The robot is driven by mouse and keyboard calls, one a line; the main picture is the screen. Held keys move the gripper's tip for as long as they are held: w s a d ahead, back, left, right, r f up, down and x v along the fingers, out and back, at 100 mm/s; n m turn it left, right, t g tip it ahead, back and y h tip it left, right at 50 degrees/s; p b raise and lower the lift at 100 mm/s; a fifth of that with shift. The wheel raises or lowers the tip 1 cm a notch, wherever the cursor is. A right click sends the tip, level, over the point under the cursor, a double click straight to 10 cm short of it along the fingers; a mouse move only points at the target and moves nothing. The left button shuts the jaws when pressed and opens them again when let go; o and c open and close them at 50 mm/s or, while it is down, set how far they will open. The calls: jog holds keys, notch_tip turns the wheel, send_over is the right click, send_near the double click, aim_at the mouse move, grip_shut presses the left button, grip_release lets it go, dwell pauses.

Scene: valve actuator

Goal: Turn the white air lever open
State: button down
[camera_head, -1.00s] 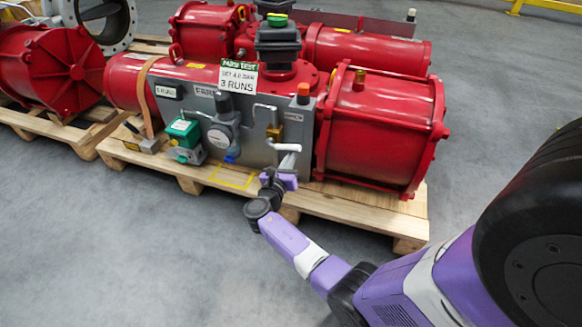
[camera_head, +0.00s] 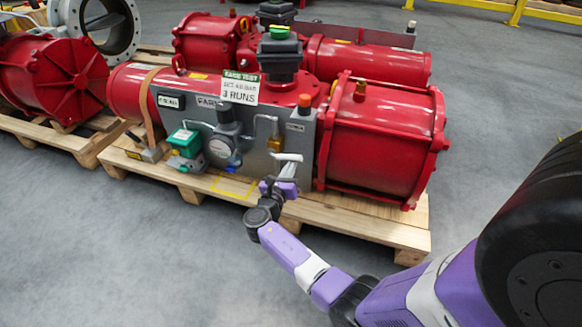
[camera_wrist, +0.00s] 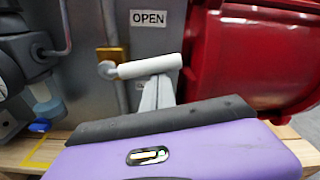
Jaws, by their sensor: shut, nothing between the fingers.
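The white air lever (camera_wrist: 150,66) lies nearly level in the wrist view and points right from its brass valve (camera_wrist: 112,54) on the grey panel. It also shows in the head view (camera_head: 289,157) at the panel's lower right. The OPEN label (camera_wrist: 148,18) is above the lever. My gripper (camera_wrist: 158,90) is shut and empty, with its pale fingers just under the lever's right half. The fingertips meet the lever's lower edge in the picture; I cannot tell whether they touch it. In the head view my gripper (camera_head: 288,170) is below the lever.
A red cylinder (camera_head: 380,140) stands close on the right of the panel. A gauge regulator (camera_head: 222,145) and a green box (camera_head: 184,140) are on the left. A wooden pallet (camera_head: 350,225) lies below. The grey floor in front is open.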

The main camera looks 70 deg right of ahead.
jog(key=shift+w+r+p, duration=0.1)
jog(key=shift+r+p, duration=0.3)
jog(key=shift+p, duration=0.1)
notch_tip(320, 180, up, 2)
jog(key=n+p, duration=0.2)
jog(key=p, duration=0.2)
jog(key=shift+w, duration=0.1)
jog(key=w+r+n+g+p, duration=0.1)
jog(key=w+r+n+p, duration=0.4)
jog(key=n+p, duration=0.3)
jog(key=shift+w+a+r+n+h, duration=0.2)
jog(key=shift+r+n+h, duration=0.1)
jog(key=shift+n, duration=1)
